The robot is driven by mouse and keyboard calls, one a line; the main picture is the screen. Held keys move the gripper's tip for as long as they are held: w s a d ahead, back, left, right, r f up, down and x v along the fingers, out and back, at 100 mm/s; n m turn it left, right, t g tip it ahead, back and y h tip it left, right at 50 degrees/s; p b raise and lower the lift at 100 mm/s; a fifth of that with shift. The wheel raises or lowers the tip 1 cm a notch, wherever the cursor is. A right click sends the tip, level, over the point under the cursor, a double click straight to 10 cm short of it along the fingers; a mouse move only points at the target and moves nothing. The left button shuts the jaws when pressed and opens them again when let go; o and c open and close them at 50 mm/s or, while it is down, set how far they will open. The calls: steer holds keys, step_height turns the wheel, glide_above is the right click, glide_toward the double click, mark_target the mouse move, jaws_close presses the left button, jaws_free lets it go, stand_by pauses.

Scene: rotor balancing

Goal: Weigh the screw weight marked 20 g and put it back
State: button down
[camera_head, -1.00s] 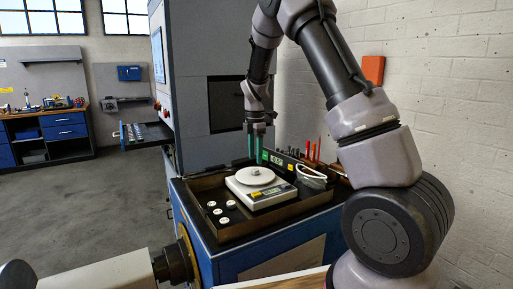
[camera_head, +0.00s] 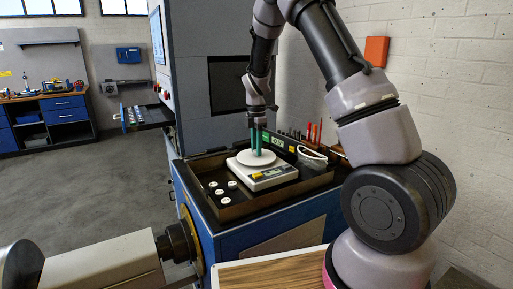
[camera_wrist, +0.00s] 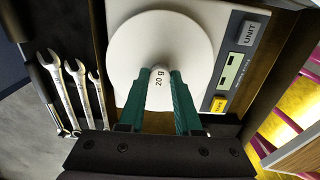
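The scale (camera_head: 272,177) has a small display and a yellow button (camera_wrist: 218,105). Its reading is too small to make out.
Several white weights (camera_head: 220,192) sit at the left of the brown-walled tray (camera_head: 237,211). A green-lit display (camera_head: 292,149), red upright tools (camera_head: 318,132) and a clear item with a white loop (camera_head: 311,155) are behind and right. Several wrenches (camera_wrist: 77,85) lie beside the scale.

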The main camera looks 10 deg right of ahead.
steer(key=shift+r, duration=2.5)
